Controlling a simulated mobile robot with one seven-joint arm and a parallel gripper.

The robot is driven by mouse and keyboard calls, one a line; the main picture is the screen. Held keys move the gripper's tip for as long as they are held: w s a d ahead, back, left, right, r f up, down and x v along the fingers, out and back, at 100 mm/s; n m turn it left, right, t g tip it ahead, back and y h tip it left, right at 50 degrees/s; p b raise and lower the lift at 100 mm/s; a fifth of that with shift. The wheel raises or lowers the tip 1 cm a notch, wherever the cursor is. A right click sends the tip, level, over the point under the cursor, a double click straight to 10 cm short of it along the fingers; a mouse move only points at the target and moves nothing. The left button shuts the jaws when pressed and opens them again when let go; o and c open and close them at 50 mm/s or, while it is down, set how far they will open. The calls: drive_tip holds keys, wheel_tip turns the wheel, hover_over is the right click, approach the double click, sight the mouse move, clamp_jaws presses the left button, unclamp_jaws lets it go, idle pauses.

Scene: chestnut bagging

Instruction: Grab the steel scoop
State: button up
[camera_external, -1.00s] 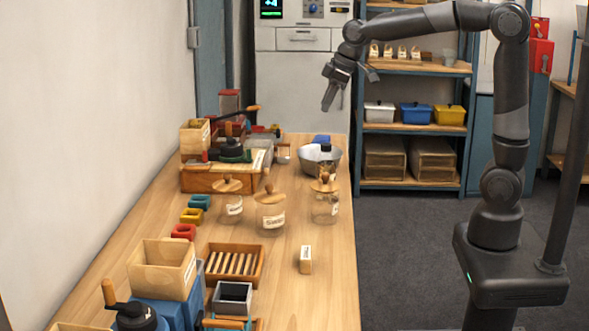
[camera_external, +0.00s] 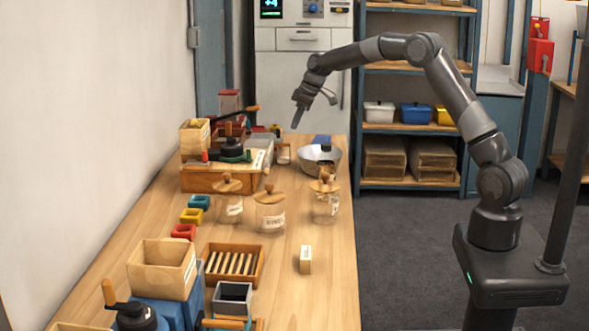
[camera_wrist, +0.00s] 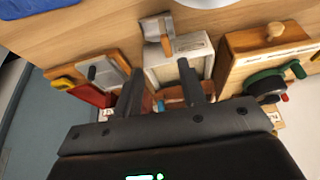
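A small grey metal piece with a wooden handle, which looks like the steel scoop (camera_wrist: 152,28), lies at the edge of a pale box (camera_wrist: 165,72) in the wrist view. I cannot make it out surely in the external view. My gripper (camera_wrist: 163,88) is open and empty, its two fingers apart, pointing toward the pale box with the scoop beyond the fingertips. In the external view my gripper (camera_external: 296,122) hangs in the air above the far end of the wooden table (camera_external: 325,285).
A metal bowl (camera_external: 318,158) stands right of the far boxes. Several lidded glass jars (camera_external: 270,215) stand mid-table. A wooden box with a green-based black device (camera_wrist: 265,82) is right of the pale box. A slatted tray (camera_external: 234,262) is nearer. The table's right front is mostly clear.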

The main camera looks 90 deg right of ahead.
sight(284, 145)
drive_tip(key=x, duration=0.4)
drive_tip(key=shift+w+a+f, duration=0.15)
drive_tip(key=shift+w+f, duration=0.05)
drive_tip(key=shift+f, duration=0.15)
drive_tip(key=shift+a+x, duration=0.2)
drive_tip(key=shift+x, duration=1.15)
drive_tip(key=shift+a+x, duration=0.15)
drive_tip(key=shift+x, duration=1.2)
drive_tip(key=shift+w+r, duration=0.1)
drive_tip(key=shift+c, duration=0.6)
clamp_jaws()
